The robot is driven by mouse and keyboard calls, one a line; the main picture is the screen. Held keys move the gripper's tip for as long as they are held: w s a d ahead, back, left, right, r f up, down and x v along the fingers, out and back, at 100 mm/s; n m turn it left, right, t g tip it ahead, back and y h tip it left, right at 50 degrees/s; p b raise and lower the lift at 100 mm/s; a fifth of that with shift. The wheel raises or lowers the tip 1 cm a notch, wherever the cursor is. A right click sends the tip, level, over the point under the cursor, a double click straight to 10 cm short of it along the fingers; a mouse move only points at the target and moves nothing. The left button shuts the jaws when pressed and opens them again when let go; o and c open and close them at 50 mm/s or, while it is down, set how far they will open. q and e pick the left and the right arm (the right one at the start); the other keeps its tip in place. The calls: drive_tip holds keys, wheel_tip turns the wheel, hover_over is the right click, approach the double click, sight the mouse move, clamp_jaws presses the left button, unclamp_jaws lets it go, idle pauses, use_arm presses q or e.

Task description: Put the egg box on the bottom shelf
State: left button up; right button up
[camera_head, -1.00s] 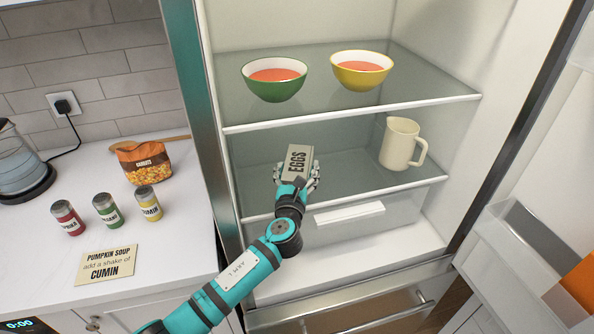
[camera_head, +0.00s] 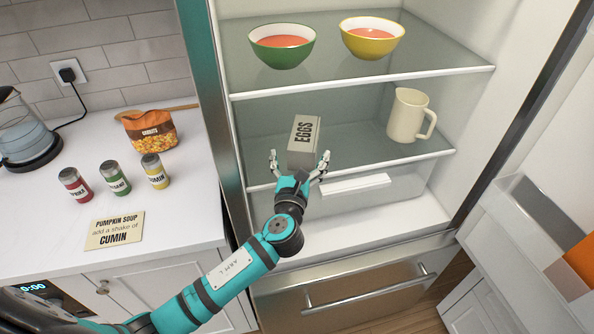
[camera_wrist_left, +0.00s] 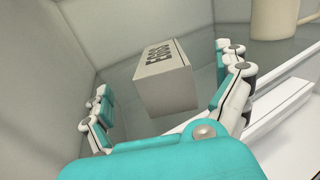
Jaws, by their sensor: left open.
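The egg box (camera_head: 303,135), a grey-beige carton marked EGGS, stands on the lower glass shelf (camera_head: 362,148) of the fridge, left of a cream jug (camera_head: 409,115). The box also shows in the left wrist view (camera_wrist_left: 166,83), its front face toward the camera. My left gripper (camera_head: 299,160) is open at the front of the box, with a finger out to either side. In the left wrist view gaps show between the fingers (camera_wrist_left: 165,98) and the box. My right gripper is not in view.
Green (camera_head: 281,47) and yellow (camera_head: 371,40) soup bowls stand on the upper shelf. A clear drawer (camera_head: 385,190) sits below the lower shelf. The open fridge door is at right. The counter (camera_head: 185,215) at left holds spice tins, a bag, a kettle and a card.

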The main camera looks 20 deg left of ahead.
use_arm(q)
drive_tip(key=v, duration=0.5)
idle(1.2)
